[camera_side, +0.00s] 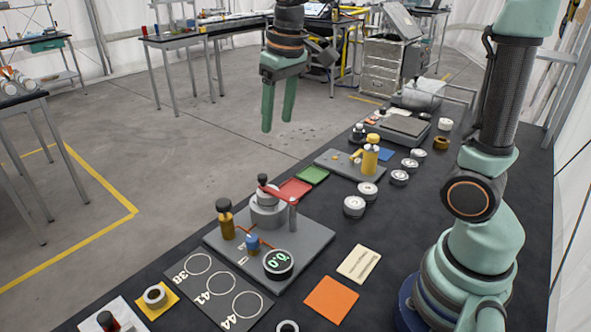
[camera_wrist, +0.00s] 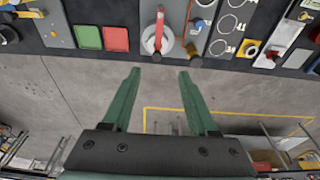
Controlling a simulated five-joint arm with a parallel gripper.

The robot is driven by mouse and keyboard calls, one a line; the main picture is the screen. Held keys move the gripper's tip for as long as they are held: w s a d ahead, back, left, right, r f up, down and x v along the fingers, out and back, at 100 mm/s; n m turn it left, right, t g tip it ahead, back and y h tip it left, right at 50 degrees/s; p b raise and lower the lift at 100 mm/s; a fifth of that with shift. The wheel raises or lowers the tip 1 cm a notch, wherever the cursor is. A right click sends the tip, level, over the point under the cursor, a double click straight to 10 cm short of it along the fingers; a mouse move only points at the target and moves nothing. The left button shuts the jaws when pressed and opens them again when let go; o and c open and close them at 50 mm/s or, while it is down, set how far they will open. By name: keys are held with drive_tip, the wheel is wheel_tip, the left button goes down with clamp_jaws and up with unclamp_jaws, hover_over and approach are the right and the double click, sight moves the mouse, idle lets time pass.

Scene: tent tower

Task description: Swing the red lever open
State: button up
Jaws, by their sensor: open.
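The red lever (camera_side: 274,193) lies across the top of a round grey fixture (camera_side: 268,211) on a grey base plate (camera_side: 312,238). A dark knob sits at the lever's left end, and a grey post stands by its right end. In the wrist view the red lever (camera_wrist: 159,28) points up and down over a pale round body, near the top edge. My gripper (camera_side: 278,130) hangs in the air behind and above the fixture, fingers pointing down, open and empty. In the wrist view my gripper (camera_wrist: 160,75) shows two spread green fingers, apart from the lever.
A numbered ring board (camera_side: 218,291) lies in front. The air around my gripper is clear.

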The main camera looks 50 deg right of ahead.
drive_tip(key=g, duration=0.2)
hover_over(262, 176)
wheel_tip(262, 176, down, 3)
wheel_tip(262, 176, down, 12)
drive_tip(key=shift+f, duration=0.2)
clamp_jaws()
drive_tip(key=shift+r, duration=0.1)
idle(1.4)
